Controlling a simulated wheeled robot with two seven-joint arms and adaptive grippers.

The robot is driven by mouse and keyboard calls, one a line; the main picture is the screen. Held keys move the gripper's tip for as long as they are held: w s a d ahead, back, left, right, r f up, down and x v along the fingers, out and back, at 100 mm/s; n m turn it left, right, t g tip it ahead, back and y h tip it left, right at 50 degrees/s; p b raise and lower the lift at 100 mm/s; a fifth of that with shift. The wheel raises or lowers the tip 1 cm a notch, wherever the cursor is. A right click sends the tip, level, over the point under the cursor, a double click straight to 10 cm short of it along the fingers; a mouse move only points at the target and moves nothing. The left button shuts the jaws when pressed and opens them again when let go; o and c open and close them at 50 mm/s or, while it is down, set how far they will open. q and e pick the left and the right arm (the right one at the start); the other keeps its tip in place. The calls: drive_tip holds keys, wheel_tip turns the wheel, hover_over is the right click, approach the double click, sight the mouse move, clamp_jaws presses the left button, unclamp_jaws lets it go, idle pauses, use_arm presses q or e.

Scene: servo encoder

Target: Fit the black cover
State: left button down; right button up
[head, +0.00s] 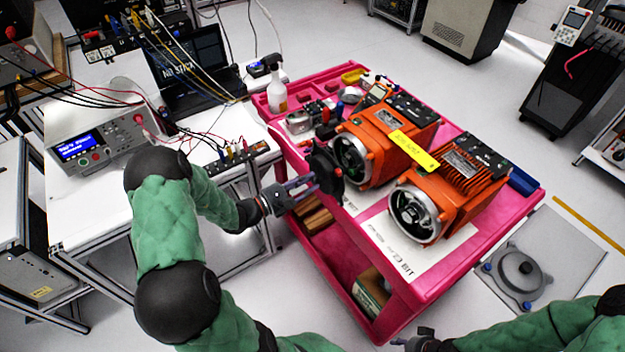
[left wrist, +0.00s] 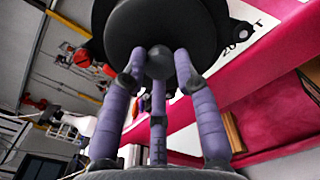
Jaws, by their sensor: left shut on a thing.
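The black cover (head: 325,168) is round and dark, with lugs at its edge. My left gripper (head: 303,187) is shut on it, holding it by a knob at its centre. In the left wrist view the fingers (left wrist: 158,75) close around that knob, and the cover (left wrist: 165,28) fills the top. In the head view the cover is just left of the rear orange servo motor (head: 385,150); whether they touch is unclear. The front orange servo motor (head: 455,185) shows an open round end with a metal rim. My right gripper (head: 418,340) is at the bottom edge; its fingers are unclear.
Both motors stand on a pink cart (head: 480,255) with a raised rim. A yellow strip (head: 412,150) lies across them. A spray bottle (head: 277,92) and small parts are behind. A white bench (head: 85,205) with instruments and cables is left. A grey plate with a round part (head: 525,268) lies right.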

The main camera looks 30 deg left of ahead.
sight(318, 176)
use_arm(q)
drive_tip(key=shift+w+a+r, duration=0.1)
drive_tip(key=shift+a, duration=0.05)
drive_tip(key=shift+b+x, duration=0.55)
drive_tip(key=shift+x, duration=2.75)
drive_tip(key=shift+m+b, duration=0.3)
drive_tip(key=shift+w+d+r, duration=0.1)
drive_tip(key=shift+w+d, duration=0.1)
drive_tip(key=shift+w, duration=0.3)
